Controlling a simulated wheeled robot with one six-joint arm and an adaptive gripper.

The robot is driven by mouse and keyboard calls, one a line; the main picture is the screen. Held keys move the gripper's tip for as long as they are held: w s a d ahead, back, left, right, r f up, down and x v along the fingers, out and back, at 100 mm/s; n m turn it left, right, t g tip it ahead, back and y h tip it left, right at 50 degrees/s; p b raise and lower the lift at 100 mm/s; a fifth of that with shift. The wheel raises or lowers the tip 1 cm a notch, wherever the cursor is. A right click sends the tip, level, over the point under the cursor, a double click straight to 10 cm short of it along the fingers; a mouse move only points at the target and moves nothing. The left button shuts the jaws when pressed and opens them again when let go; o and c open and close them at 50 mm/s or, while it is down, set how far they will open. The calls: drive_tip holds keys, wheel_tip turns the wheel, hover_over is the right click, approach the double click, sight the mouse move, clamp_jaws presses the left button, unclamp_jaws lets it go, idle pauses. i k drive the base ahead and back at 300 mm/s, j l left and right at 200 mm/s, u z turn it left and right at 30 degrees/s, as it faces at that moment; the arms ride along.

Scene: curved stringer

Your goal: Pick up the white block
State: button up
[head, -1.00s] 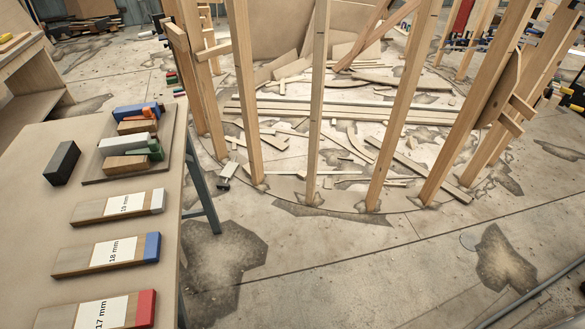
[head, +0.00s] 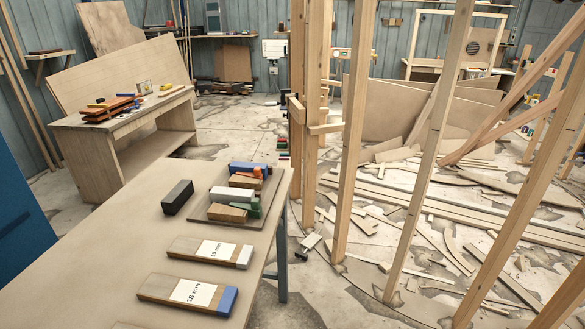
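The white block (head: 232,195) lies on a dark tray (head: 215,222) near the far right corner of the table (head: 110,235). A wood-coloured block (head: 227,214) lies just in front of it, and a green block (head: 246,209) is at its right front. Behind it are another wood-coloured block (head: 243,182) and a blue block (head: 243,167), with a small orange piece at the right. The white block's top shows clearly; its front is partly covered. My gripper is not in view.
A black block (head: 177,197) stands left of the tray. Labelled wooden bars (head: 210,251) with grey and blue ends lie nearer on the table. Upright timber posts (head: 349,130) stand right of the table. The table's left part is bare.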

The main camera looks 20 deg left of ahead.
sight(221, 195)
drive_tip(key=i+l+u, duration=0.55)
drive_tip(key=i+l, duration=0.15)
drive_tip(key=l, duration=0.2)
drive_tip(key=i+l+u, duration=0.2)
drive_tip(key=l, duration=0.2)
drive_tip(key=i+l+u, duration=0.2)
drive_tip(key=l, duration=0.15)
drive_tip(key=l+u, duration=0.2)
drive_tip(key=l, duration=0.2)
drive_tip(key=i, duration=0.05)
